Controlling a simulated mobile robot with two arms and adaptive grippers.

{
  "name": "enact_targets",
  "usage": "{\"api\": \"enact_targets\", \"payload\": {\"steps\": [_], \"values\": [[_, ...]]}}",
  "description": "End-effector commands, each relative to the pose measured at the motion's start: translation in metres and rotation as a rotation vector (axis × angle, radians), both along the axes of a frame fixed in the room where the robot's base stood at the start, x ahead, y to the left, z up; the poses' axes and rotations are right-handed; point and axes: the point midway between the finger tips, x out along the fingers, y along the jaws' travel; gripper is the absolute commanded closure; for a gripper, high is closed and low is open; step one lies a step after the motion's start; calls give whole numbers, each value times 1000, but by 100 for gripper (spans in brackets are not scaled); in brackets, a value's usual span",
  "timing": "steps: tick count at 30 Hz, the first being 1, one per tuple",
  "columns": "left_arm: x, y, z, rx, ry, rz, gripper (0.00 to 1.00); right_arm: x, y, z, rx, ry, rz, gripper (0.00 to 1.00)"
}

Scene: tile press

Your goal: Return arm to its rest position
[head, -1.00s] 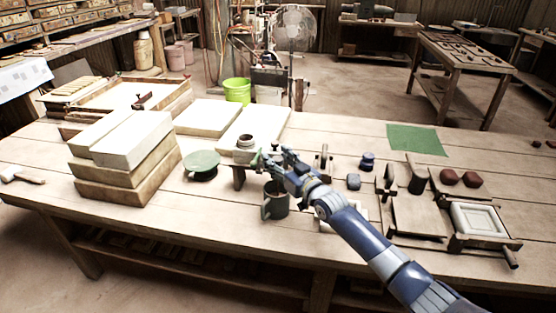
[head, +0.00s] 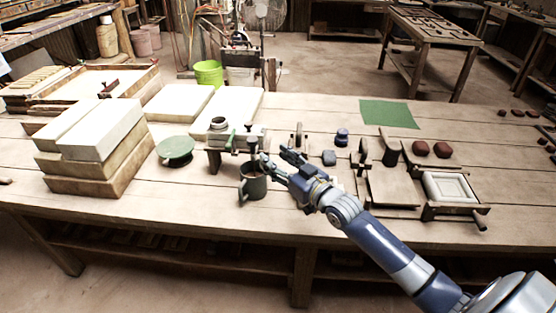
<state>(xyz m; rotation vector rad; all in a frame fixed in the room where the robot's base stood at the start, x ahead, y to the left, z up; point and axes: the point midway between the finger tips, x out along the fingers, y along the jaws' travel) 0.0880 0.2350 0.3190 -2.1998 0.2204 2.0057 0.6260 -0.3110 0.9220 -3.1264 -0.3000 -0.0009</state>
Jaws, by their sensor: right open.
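My right arm comes in from the lower right over the workbench (head: 330,110). Its gripper (head: 275,163) is open and points to the left, with nothing seen between its fingers. It is just right of a dark green mug (head: 254,186); I cannot tell if they touch. A small low stand (head: 222,153) with a jar (head: 219,124) on it is just left of the gripper. My left gripper is not in view.
Stacked wooden boxes with white slabs (head: 103,143) stand at left, a green disc (head: 175,150) beside them. A tile press with a white frame (head: 450,188) sits at right, near dark red lumps (head: 442,150). A green mat (head: 388,113) lies flat behind; bench around it is clear.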

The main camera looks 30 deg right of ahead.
Motion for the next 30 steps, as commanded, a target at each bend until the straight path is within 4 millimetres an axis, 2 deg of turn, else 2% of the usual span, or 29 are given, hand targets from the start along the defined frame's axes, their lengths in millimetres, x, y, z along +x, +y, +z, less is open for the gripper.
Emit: {"api": "enact_targets", "payload": {"steps": [16, 20, 23, 26, 30], "values": [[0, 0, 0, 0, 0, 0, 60, -2, 0, 0, -1, 0, 0, 53], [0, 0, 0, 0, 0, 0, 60, -9, 10, -14, -8, 43, 9, 53], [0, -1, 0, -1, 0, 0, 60, -29, 34, -45, -31, 151, 26, 53], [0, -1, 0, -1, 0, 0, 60, -66, 63, -86, -73, 314, 45, 53], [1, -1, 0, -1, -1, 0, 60, -134, 95, -135, -137, 563, 53, 53]]}}
